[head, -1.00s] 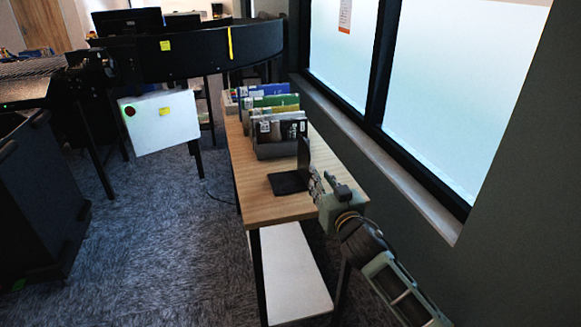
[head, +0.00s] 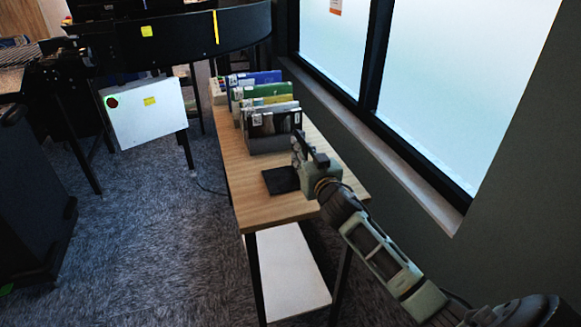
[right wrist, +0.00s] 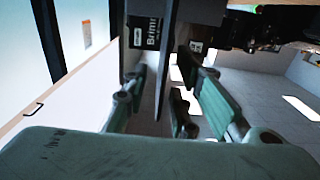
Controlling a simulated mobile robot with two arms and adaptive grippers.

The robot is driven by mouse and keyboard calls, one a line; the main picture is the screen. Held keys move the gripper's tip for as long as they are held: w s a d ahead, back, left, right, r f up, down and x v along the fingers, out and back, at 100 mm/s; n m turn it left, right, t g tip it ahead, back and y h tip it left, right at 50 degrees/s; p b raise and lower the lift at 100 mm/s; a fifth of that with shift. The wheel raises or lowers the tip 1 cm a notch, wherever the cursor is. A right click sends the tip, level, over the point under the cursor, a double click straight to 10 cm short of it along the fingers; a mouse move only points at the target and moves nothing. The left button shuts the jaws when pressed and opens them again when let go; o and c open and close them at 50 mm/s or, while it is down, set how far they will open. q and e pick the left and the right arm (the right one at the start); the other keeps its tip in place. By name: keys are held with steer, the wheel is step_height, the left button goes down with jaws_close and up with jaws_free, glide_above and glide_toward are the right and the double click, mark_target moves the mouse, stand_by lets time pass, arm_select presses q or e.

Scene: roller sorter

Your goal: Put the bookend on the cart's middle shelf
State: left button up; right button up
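The black bookend (head: 281,181) stands on the wooden table, its flat base showing near the table's front end. Its upright plate is mostly hidden behind my right gripper (head: 299,155) in the head view. In the right wrist view the upright plate (right wrist: 166,60) stands edge-on between the fingers of my right gripper (right wrist: 162,84). The fingers are apart, with a gap visible beside the plate. My left gripper is not in view. No cart shelf can be made out for certain.
A window wall runs along the table's right side. A dark boxy unit (head: 30,205) stands at the left. Carpet between is clear.

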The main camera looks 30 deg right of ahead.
steer(key=x, duration=0.2)
steer(key=shift+w+d, duration=0.1)
steer(key=shift+w, duration=0.25)
jaws_close()
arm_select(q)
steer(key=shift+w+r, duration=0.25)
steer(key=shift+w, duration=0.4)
arm_select(e)
steer(key=shift+r, duration=0.15)
